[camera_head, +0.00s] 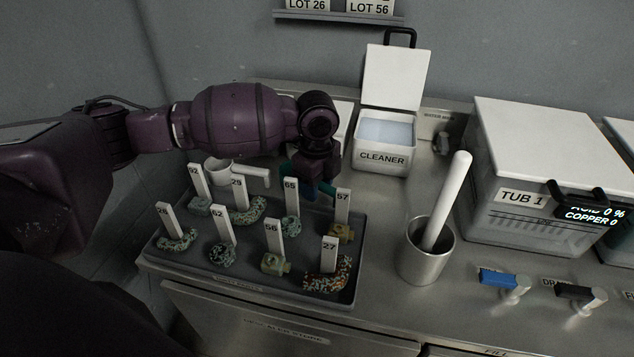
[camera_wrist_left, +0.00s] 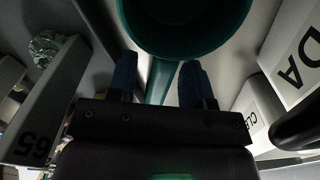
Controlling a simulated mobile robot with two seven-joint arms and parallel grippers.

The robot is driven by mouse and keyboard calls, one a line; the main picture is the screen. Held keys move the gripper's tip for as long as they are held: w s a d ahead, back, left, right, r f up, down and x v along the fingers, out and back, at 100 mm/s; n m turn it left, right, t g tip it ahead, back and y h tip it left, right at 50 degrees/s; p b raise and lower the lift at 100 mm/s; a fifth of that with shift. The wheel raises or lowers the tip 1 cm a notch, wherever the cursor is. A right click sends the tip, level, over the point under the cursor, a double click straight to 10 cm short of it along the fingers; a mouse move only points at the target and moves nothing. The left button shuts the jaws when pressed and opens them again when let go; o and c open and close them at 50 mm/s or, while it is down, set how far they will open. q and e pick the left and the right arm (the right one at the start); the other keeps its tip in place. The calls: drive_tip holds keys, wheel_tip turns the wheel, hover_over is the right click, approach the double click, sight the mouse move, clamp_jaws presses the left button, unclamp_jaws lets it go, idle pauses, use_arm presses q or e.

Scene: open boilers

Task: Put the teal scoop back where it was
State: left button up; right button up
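The teal scoop (camera_wrist_left: 158,80) shows in the left wrist view, its round bowl at the top and its handle running down between my blue fingertips. In the head view only small teal parts (camera_head: 288,165) show beside my left gripper (camera_head: 318,186); the rest is hidden behind it. My left gripper (camera_wrist_left: 158,78) points down above the counter, at the back edge of the tray. Its fingers stand apart, one on each side of the handle, with a visible gap on the left side. Contact on the right side is unclear. My right gripper is not in view.
A grey tray (camera_head: 205,262) holds several numbered tags with crusty lumps. A white box (camera_head: 343,125) stands behind my gripper, partly hidden. Right are the open CLEANER box (camera_head: 383,157), a metal cup (camera_head: 427,262) with a white rod, and TUB 1 (camera_head: 545,165).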

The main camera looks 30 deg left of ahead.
use_arm(q)
drive_tip(key=shift+r, duration=0.15)
wheel_tip(320, 180, up, 12)
drive_tip(key=p, duration=0.2)
idle(0.4)
idle(0.4)
